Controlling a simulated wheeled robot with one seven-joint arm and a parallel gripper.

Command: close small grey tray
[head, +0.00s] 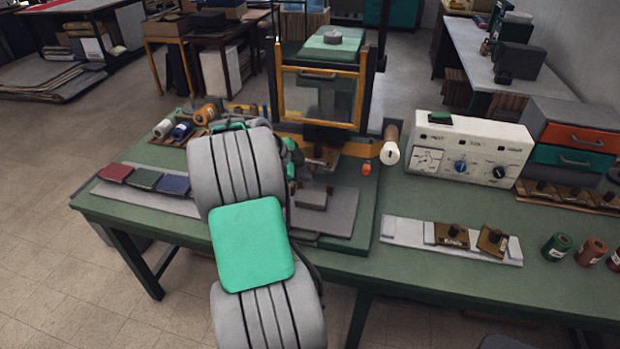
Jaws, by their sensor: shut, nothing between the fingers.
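A small grey tray-like slab (311,200) lies on a larger flat grey plate (335,222) in front of the press. I cannot tell for sure that this slab is the small grey tray, or how far out it stands. My grey and green arm reaches over the table's front edge and covers the area left of the plate. My gripper (308,178) is partly hidden behind the arm, close to the press opening and just behind the slab. It looks shut and empty; whether it touches the slab cannot be told.
The press (318,70) has a yellow-framed clear guard. A white control box (470,148) stands to its right, beside a cabinet with orange and green drawers (572,157). Coloured pads (145,180) lie at left. A pale strip with brass pieces (408,231) lies front right.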

